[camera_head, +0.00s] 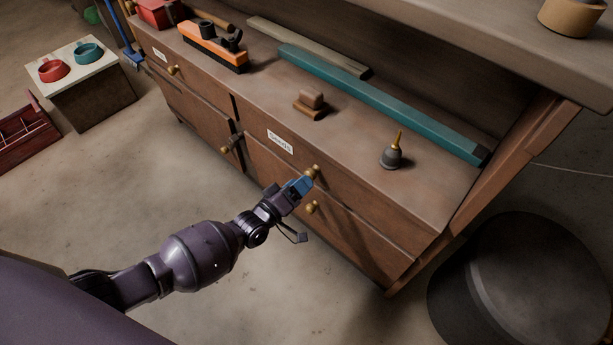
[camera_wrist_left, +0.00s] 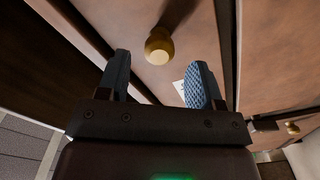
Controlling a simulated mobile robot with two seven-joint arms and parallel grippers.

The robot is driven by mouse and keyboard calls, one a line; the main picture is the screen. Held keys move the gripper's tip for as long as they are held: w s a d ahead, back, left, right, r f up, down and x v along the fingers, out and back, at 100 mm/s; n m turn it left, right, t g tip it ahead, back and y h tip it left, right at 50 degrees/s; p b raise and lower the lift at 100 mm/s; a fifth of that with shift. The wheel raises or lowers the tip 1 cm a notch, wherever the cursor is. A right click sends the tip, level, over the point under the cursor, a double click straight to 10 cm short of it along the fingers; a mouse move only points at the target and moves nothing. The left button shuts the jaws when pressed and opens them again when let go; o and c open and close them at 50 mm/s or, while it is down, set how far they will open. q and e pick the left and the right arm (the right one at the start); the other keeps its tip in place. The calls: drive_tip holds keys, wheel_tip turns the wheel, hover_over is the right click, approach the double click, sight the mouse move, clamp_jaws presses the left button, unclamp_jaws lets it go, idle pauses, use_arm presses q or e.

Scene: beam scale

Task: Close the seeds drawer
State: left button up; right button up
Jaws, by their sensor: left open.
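The seeds drawer (camera_head: 262,153) is in the upper row of the wooden bench's front, with a white label reading "Seeds" (camera_head: 280,141) and a brass knob (camera_head: 314,171) near its right end. I cannot tell whether its front stands slightly out. My left gripper (camera_head: 302,184) is open at this knob, its blue-padded fingers pointing at the drawer front. In the left wrist view the brass knob (camera_wrist_left: 159,46) shows just beyond the gap between the open fingertips (camera_wrist_left: 160,62), with nothing held. My right gripper is not in view.
A lower drawer's knob (camera_head: 311,207) sits just below the left gripper. On the bench top are an orange plane (camera_head: 212,42), a wooden block (camera_head: 310,103), a small oil can (camera_head: 392,153) and a long teal bar (camera_head: 375,98). A dark round bin (camera_head: 535,285) stands at right.

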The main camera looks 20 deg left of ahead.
use_arm(q)
drive_tip(key=p+v, duration=0.1)
drive_tip(key=v, duration=0.5)
drive_tip(key=shift+s, duration=0.3)
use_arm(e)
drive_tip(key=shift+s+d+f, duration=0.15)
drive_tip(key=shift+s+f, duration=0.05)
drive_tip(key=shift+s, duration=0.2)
use_arm(q)
drive_tip(key=shift+w+r, duration=0.1)
